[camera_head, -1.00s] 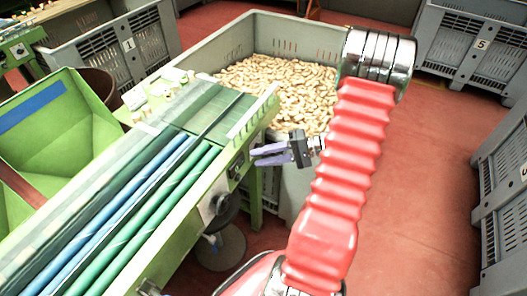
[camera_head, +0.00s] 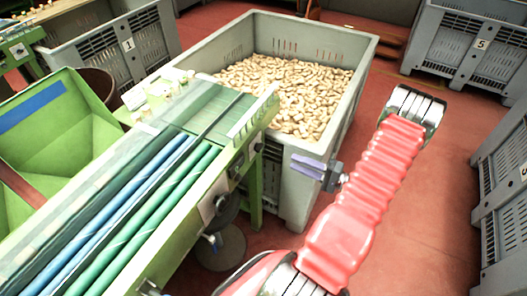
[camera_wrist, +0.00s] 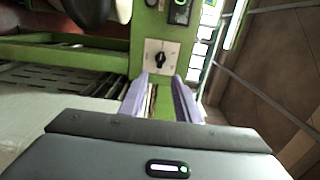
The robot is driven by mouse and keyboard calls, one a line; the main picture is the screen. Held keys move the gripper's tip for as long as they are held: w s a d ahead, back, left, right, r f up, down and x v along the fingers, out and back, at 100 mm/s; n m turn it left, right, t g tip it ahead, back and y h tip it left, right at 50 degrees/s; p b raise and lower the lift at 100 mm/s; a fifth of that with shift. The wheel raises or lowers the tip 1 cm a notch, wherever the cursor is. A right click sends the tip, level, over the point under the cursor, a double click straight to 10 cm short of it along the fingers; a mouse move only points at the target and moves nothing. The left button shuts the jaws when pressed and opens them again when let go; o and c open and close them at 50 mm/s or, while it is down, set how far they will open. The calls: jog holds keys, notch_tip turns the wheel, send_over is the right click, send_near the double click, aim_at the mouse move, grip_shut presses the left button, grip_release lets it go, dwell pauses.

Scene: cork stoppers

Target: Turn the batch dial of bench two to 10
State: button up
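The dial (camera_wrist: 160,59) is a black knob on a pale square plate on a green post, seen in the wrist view. Its pointer direction and markings are too small to read. My gripper (camera_wrist: 163,78) has two lilac fingers, spread apart with nothing between them. The dial lies ahead, roughly centred between the fingertips and clear of them. In the head view my gripper (camera_head: 300,165) points left towards the green bench (camera_head: 150,180), with a gap between. The bench's end carries small dark fittings (camera_head: 236,172); I cannot tell there which is the dial.
A grey crate full of cork stoppers (camera_head: 350,90) stands behind my gripper. A black device with a lit display (camera_wrist: 180,10) sits above the dial. A green rail (camera_wrist: 60,50) runs left of it. Red floor (camera_head: 430,200) is open at the right.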

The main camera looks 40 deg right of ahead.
aim_at(259, 148)
jog(key=shift+w, duration=0.1)
jog(key=x, duration=1.3)
jog(key=shift+w+a, duration=0.25)
jog(key=shift+w, duration=0.05)
